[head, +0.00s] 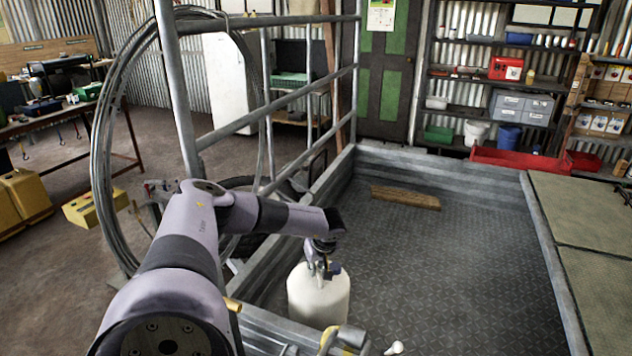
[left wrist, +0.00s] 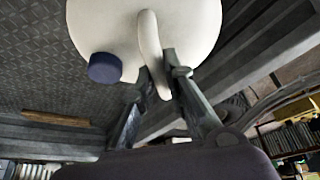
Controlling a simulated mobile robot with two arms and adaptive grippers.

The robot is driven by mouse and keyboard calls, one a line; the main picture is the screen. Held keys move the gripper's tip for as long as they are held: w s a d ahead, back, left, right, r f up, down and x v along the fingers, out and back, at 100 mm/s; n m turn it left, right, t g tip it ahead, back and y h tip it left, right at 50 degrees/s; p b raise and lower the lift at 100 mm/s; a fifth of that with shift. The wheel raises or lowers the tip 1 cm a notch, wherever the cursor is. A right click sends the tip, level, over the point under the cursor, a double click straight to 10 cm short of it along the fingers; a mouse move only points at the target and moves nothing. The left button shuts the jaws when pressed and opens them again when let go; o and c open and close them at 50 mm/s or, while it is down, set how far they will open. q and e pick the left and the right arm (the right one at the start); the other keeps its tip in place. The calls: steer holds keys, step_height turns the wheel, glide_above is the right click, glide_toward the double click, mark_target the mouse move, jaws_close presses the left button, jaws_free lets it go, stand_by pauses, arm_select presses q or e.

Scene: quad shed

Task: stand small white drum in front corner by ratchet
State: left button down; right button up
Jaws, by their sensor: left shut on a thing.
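The small white drum (head: 318,298) is upright in the front left corner of the metal tray (head: 420,245). My left gripper (head: 320,268) is above it and shut on its top handle. In the left wrist view the white drum (left wrist: 190,28) shows a dark blue cap (left wrist: 104,68), and the fingers of my left gripper (left wrist: 162,82) close on the handle. The drum's base is partly hidden by the front rail, so I cannot tell whether it touches the floor. A grey and yellow item, perhaps the ratchet (head: 350,337), is on the front rail beside the drum. My right gripper is out of view.
A wooden block (head: 405,197) lies at the tray's far end. A tall pipe rack (head: 180,90) with coiled cable stands along the left side. A red bin (head: 520,160) is beyond the far wall.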

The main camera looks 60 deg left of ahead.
arm_select(q)
step_height(320, 180, down, 2)
steer(key=shift+f+b, duration=0.1)
steer(key=shift+b, duration=0.75)
steer(key=shift+f, duration=0.6)
steer(key=c, duration=1.5)
jaws_free()
steer(key=shift+c, duration=0.2)
